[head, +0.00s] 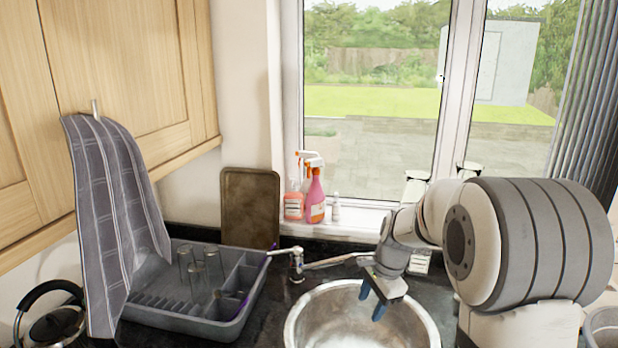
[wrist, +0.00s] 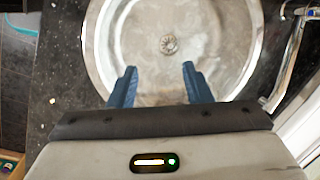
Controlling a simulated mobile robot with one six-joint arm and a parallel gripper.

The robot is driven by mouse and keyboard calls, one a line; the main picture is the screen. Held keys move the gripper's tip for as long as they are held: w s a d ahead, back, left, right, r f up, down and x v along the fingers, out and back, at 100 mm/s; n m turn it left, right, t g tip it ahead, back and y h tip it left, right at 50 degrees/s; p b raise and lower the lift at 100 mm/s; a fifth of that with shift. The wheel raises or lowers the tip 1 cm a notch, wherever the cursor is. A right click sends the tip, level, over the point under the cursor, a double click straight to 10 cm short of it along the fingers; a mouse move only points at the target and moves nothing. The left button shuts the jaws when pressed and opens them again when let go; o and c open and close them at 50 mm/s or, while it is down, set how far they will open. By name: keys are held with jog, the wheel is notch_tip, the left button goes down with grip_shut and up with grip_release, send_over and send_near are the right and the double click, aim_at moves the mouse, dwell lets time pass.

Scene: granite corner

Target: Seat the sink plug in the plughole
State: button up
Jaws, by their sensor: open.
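The round steel sink (head: 408,325) is set in the dark worktop, and its bowl also fills the upper middle of the wrist view (wrist: 135,40). The plughole (wrist: 169,44) shows as a small round metal fitting in the bowl floor; in the head view it is not visible. My gripper (head: 372,300) hangs over the sink. In the wrist view its two blue fingers (wrist: 159,68) are apart with nothing between them, and the plughole lies beyond their tips. I cannot make out a separate sink plug in either view.
A tap (head: 297,262) stands behind the sink, its long spout reaching right. A grey dish rack (head: 190,325) with glasses is on the left, below a hanging towel (head: 105,210). Spray bottles (head: 315,197) stand on the windowsill. A baking tray (head: 250,207) leans on the wall.

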jog(key=s+r+n+t+h+b, duration=0.1)
jog(key=s+r+n, duration=0.1)
jog(key=s+n, duration=0.5)
jog(key=s+r+n+t+h+b, duration=0.1)
jog(key=s+r+n, duration=0.2)
jog(key=s, duration=1.5)
jog(key=shift+d+n, duration=0.15)
jog(key=shift+n, duration=1.75)
